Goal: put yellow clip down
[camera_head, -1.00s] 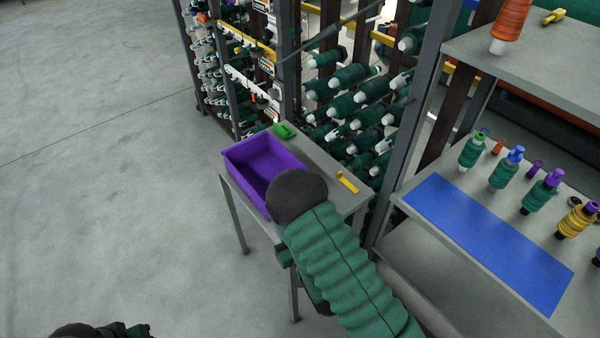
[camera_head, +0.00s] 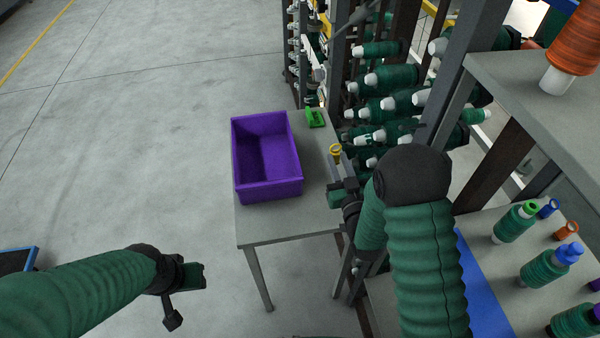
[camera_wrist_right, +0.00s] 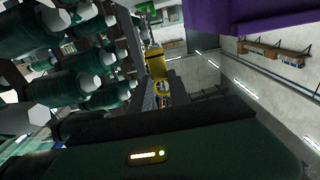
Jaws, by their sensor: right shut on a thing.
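The yellow clip (camera_head: 335,153) shows at the right edge of the small grey table (camera_head: 285,225), just beyond my right gripper (camera_head: 342,187). My right gripper is shut on the clip; the dark arm and wrist hide part of the hold. In the right wrist view the yellow clip (camera_wrist_right: 155,66) stands out ahead of the dark gripper body. I cannot tell whether the clip touches the table. My left gripper (camera_head: 192,277) is over the floor, left of the table, away from the clip; its jaw opening is unclear.
A purple bin (camera_head: 268,188) stands on the table, with a green clip (camera_head: 315,118) behind it to the right. A rack of green spools (camera_head: 385,105) stands close on the right. A shelf with a blue mat (camera_head: 487,300) and spools is at lower right.

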